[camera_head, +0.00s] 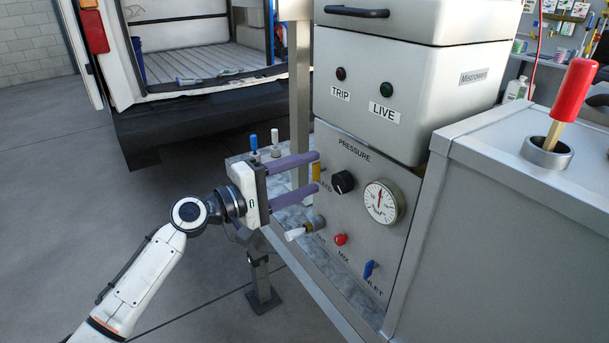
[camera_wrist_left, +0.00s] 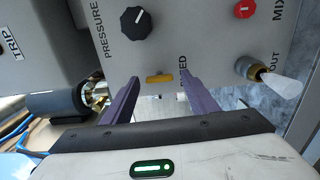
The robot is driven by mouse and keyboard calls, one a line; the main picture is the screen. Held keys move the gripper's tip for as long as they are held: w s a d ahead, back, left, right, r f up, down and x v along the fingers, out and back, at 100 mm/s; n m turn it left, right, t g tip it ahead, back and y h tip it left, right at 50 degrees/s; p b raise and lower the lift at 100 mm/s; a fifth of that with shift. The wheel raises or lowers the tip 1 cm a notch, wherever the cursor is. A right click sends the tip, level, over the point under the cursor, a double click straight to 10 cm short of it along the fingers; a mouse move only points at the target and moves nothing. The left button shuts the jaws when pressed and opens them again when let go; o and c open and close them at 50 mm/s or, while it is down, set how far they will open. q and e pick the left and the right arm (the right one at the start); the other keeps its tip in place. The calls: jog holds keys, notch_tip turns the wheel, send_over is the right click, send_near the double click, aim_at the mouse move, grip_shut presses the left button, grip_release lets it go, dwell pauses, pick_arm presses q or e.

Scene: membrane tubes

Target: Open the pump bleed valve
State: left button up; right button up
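The pump panel (camera_head: 344,220) is a grey plate with valves, a knob and a gauge. The bleed valve's yellow handle (camera_head: 316,171) is on its left part, by a label partly hidden to "EED". In the left wrist view the yellow handle (camera_wrist_left: 159,79) lies flat across the image, near the panel's edge. My left gripper (camera_head: 318,173) is open, its two purple fingers pointing at the panel, one above and one below the handle. In the left wrist view the handle shows between the fingertips, with a gap on both sides. My right gripper is not in view.
A black pressure knob (camera_head: 343,182), a gauge (camera_head: 384,201), a red MIX button (camera_head: 340,239), a blue inlet handle (camera_head: 369,268) and a white-tipped outlet valve (camera_head: 306,229) are close by. A red-handled tool (camera_head: 572,90) stands at right. The floor at left is free.

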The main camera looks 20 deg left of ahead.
pick_arm(q)
jog(key=shift+s+a, duration=0.1)
jog(key=b+v, duration=0.2)
jog(key=v, duration=0.8)
dwell(0.3)
jog(key=s+d+f+m+g+y, duration=0.15)
jog(key=s+f, duration=0.25)
jog(key=f, duration=0.7)
jog(key=s+d+f+m+g+y, duration=0.1)
jog(key=s+d+f+m+y, duration=0.15)
jog(key=f, duration=0.95)
jog(key=s+d+f+m+g+y, duration=0.1)
jog(key=s+f+m, duration=0.3)
jog(key=s+f, duration=0.4)
jog(key=s+d+f+m+g+y, duration=0.2)
jog(key=s+f, duration=0.5)
jog(key=s, duration=0.5)
jog(key=d+m+y, duration=0.1)
jog(key=m, duration=0.1)
jog(key=shift+d+f+m+y, duration=0.3)
jog(key=shift+d+f, duration=0.1)
